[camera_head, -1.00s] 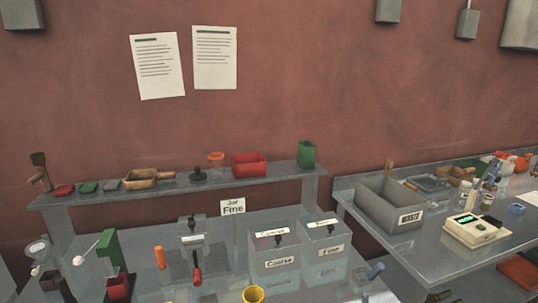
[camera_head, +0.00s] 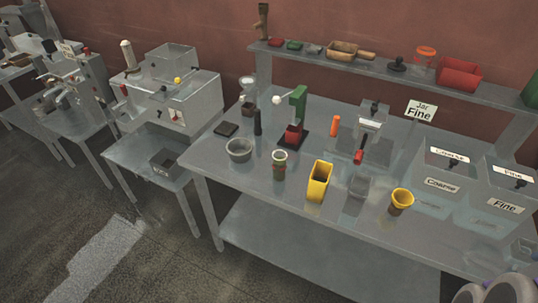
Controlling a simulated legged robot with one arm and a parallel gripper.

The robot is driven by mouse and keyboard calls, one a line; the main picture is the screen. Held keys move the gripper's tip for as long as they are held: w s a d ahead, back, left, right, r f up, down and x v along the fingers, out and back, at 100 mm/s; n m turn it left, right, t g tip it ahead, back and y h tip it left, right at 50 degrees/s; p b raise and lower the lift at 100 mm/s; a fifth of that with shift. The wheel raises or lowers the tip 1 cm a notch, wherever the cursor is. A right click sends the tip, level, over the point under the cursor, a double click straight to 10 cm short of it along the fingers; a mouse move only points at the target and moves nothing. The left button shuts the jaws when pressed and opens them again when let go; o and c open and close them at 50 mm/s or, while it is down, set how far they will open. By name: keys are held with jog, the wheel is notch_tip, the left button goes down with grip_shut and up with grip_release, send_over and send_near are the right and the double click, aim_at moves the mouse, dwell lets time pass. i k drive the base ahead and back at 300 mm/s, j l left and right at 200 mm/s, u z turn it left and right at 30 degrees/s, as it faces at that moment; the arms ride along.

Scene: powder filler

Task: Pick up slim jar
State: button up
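I cannot tell for sure which thing is the slim jar. A small glass jar or cup (camera_head: 279,168) with a pale rim stands near the front of the table. A clear jar (camera_head: 424,58) with an orange ring on top stands on the back shelf. A tall yellow open container (camera_head: 319,182) stands at the front of the table, right of the glass one. My gripper is not seen; only rounded grey parts, likely of my arm, show at the bottom right corner.
The grey table (camera_head: 230,190) also holds a metal bowl (camera_head: 238,150), a green press (camera_head: 297,110), a yellow-rimmed cup (camera_head: 401,200) and Coarse and Fine bins (camera_head: 505,190). A "Jar Fine" sign (camera_head: 420,110) stands behind. Machines (camera_head: 175,95) stand left. The floor (camera_head: 60,210) at front left is clear.

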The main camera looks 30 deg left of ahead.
aim_at(279, 156)
jog(key=k+j+u, duration=0.1)
jog(key=u, duration=1.1)
